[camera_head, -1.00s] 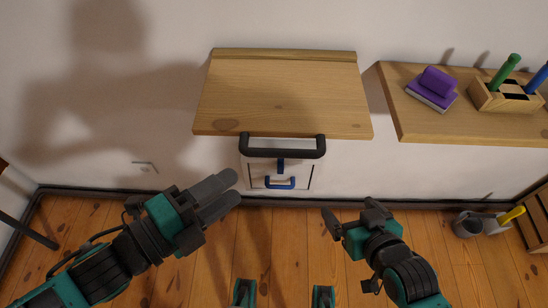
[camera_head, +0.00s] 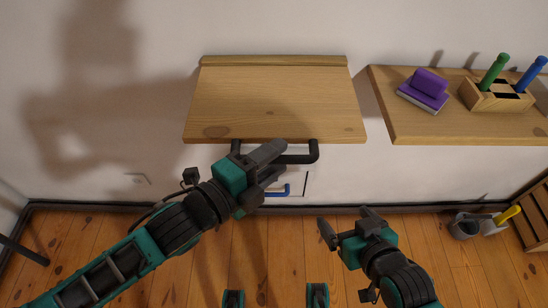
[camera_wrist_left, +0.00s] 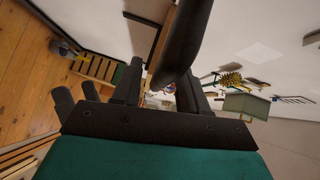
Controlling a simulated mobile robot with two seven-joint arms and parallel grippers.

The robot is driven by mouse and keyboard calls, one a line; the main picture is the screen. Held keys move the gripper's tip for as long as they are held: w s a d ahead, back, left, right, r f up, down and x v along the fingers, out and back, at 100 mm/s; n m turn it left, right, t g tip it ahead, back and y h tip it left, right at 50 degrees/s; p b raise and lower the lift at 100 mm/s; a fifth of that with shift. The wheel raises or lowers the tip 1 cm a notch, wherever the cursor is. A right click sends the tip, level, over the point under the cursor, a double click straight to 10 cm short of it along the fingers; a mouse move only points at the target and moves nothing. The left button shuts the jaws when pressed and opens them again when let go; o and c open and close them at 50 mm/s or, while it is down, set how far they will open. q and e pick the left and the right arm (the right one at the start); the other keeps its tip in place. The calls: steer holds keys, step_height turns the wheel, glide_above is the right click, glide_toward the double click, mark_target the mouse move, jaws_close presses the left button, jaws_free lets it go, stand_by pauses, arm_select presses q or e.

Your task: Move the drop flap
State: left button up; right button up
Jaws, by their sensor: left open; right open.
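The drop flap (camera_head: 275,105) is a light wooden board on the white wall, seen from above in the head view. A dark bar handle (camera_head: 305,157) hangs at its front edge. My left gripper (camera_head: 276,163) is open at the handle, covering its middle part in the head view. In the left wrist view a thick dark bar, which looks like the handle (camera_wrist_left: 184,45), is close in front of and partly between the fingers. I cannot tell whether they touch. My right gripper (camera_head: 346,224) is open and empty, lower and to the right, away from the flap.
A grey container (camera_head: 464,228) and crate stand on the floor at right.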

arm_select(q)
steer(key=shift+w+d, duration=0.15)
jaws_close()
stand_by(0.4)
